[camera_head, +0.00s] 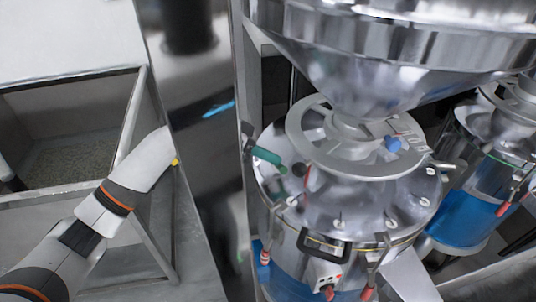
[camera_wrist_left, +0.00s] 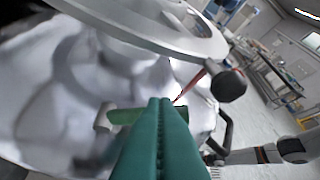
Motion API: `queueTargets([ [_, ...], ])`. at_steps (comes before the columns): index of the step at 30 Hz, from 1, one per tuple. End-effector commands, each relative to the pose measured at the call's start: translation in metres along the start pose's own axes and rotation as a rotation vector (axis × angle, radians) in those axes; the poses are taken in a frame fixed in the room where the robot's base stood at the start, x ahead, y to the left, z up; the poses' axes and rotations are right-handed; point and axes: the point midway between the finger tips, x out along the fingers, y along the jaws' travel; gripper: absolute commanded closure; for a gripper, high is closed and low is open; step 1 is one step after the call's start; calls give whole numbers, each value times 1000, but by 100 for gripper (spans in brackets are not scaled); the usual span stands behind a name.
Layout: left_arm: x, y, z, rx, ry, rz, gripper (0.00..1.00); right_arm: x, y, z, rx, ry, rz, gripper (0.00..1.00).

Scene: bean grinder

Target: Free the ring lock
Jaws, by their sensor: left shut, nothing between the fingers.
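The grey ring (camera_head: 345,165) sits around the foot of the steel cone on top of the grinder body. In the left wrist view its rim (camera_wrist_left: 170,40) crosses the top of the picture. A dark ball knob (camera_wrist_left: 228,85) is at its right side, beside a thin red rod (camera_wrist_left: 190,86). My left gripper (camera_head: 284,169) has green fingers, shut and empty, at the left of the ring over the grinder lid. In the wrist view the shut fingers (camera_wrist_left: 160,102) point towards the lid, with a short green bar (camera_wrist_left: 125,115) behind them.
A steel hopper (camera_head: 400,50) rises above the ring. A black handle (camera_head: 325,245) and several clamps are on the body's front. A second blue-banded machine (camera_head: 465,215) stands at right. A bin (camera_head: 70,140) is at left. A blurred panel hides part of my left arm.

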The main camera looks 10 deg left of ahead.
Motion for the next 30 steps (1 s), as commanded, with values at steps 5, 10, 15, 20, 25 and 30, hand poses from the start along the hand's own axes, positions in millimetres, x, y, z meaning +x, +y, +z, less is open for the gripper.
queueTargets([
  [5,3,-2,-4,53,1,36,100,4,0,0,0,0,0,36],
  [10,6,-5,-9,135,1,95,100,8,0,-1,0,0,0,36],
  [15,10,-8,-14,231,2,165,100,10,0,-1,0,0,0,36],
  [20,12,-10,-18,298,0,214,100,10,0,-1,0,0,0,36],
  [25,15,-10,-21,292,1,211,100,9,0,-1,0,0,0,36],
  [30,16,-10,-22,292,1,210,100,8,0,-1,0,0,0,36],
])
